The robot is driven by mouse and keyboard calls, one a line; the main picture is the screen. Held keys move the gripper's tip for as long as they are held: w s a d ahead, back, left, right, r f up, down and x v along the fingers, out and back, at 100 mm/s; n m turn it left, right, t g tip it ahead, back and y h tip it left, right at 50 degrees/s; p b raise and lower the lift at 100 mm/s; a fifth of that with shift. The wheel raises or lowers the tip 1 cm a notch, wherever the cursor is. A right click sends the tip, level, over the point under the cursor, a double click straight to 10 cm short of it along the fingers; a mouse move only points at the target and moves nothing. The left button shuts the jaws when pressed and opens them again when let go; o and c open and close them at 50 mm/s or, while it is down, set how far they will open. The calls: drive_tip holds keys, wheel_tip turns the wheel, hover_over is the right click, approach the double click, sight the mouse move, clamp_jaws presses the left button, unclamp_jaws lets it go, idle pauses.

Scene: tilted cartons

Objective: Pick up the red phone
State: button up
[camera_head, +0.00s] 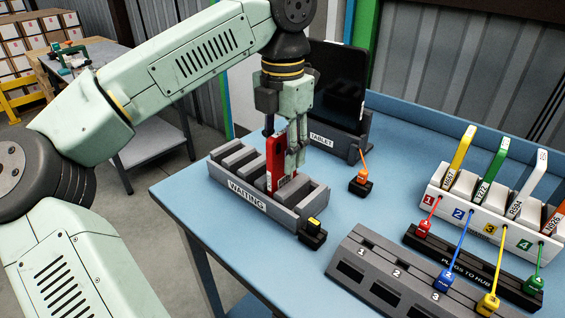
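The red phone (278,162) stands upright in a slot of the grey rack marked WAITING (246,204), on the blue table. Its lower end is down in the rack, and a white label shows near its bottom. My gripper (284,153) points straight down over the rack, with its fingers around the phone's upper part. One finger shows at the right of the phone and another part is behind its left edge. Whether the fingers press on the phone cannot be made out. The rack's other slots look empty.
A tablet (337,84) stands in a dark holder close behind my gripper. An orange plug (362,182) and a yellow-topped plug (313,229) sit near the rack. At right are a white hub (475,213) with several phones, coloured cables, and a grey numbered dock (363,257).

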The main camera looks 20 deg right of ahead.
sight(282, 163)
drive_tip(key=shift+f, duration=1.5)
drive_tip(key=shift+c, duration=0.2)
clamp_jaws()
